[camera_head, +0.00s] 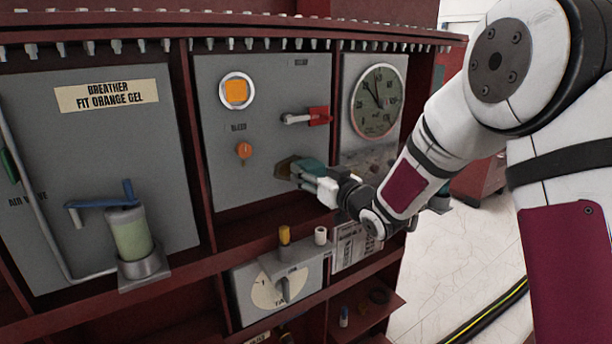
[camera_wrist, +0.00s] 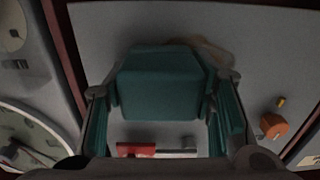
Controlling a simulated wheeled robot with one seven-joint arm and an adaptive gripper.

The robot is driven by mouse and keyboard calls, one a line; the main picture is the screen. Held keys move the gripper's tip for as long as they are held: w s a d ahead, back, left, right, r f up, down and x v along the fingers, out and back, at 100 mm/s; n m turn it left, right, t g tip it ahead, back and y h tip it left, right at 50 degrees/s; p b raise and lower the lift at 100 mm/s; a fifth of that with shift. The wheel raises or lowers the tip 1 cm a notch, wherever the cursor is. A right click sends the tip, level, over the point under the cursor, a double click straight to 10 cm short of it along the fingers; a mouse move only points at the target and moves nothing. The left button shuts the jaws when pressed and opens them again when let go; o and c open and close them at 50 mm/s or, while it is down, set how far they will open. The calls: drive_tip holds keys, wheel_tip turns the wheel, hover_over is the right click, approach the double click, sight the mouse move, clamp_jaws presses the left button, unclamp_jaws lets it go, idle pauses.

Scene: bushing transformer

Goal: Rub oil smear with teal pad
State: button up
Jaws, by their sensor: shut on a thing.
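The teal pad (camera_wrist: 160,80) is held between the fingers of my gripper (camera_wrist: 162,115), which is shut on it. In the head view the teal pad (camera_head: 312,167) is at the grey middle panel, at its lower right, and my gripper (camera_head: 318,180) is behind it. The oil smear (camera_head: 286,168) is a brown patch on the panel, showing at the left of the pad and partly hidden by it. In the wrist view a brownish edge of the smear (camera_wrist: 212,52) shows beyond the pad. I cannot tell whether the pad touches the panel.
A red-handled valve (camera_head: 318,116) and an orange knob (camera_head: 244,150) stick out of the same panel. A round gauge (camera_head: 378,100) is to the right. A shelf below carries a yellow piece (camera_head: 284,235) and a white roll (camera_head: 320,235). A breather jar (camera_head: 130,235) stands at left.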

sight(274, 173)
drive_tip(key=shift+w+d+b, duration=0.25)
drive_tip(key=shift+w+d, duration=0.3)
drive_tip(key=shift+d, duration=0.25)
drive_tip(key=shift+w+d+b, duration=0.25)
drive_tip(key=shift+w+d, duration=0.25)
drive_tip(key=shift+d, duration=0.3)
drive_tip(key=shift+a, duration=0.1)
drive_tip(key=shift+s+a+r, duration=0.1)
drive_tip(key=shift+s+a, duration=0.6)
drive_tip(key=shift+a, duration=0.45)
drive_tip(key=shift+s+a+f, duration=0.1)
drive_tip(key=shift+s+a, duration=0.65)
drive_tip(key=shift+a, duration=0.35)
drive_tip(key=shift+s+a+r, duration=0.1)
drive_tip(key=shift+s+a, duration=0.6)
drive_tip(key=shift+a, duration=0.45)
drive_tip(key=shift+s+a, duration=1.05)
drive_tip(key=shift+a, duration=0.3)
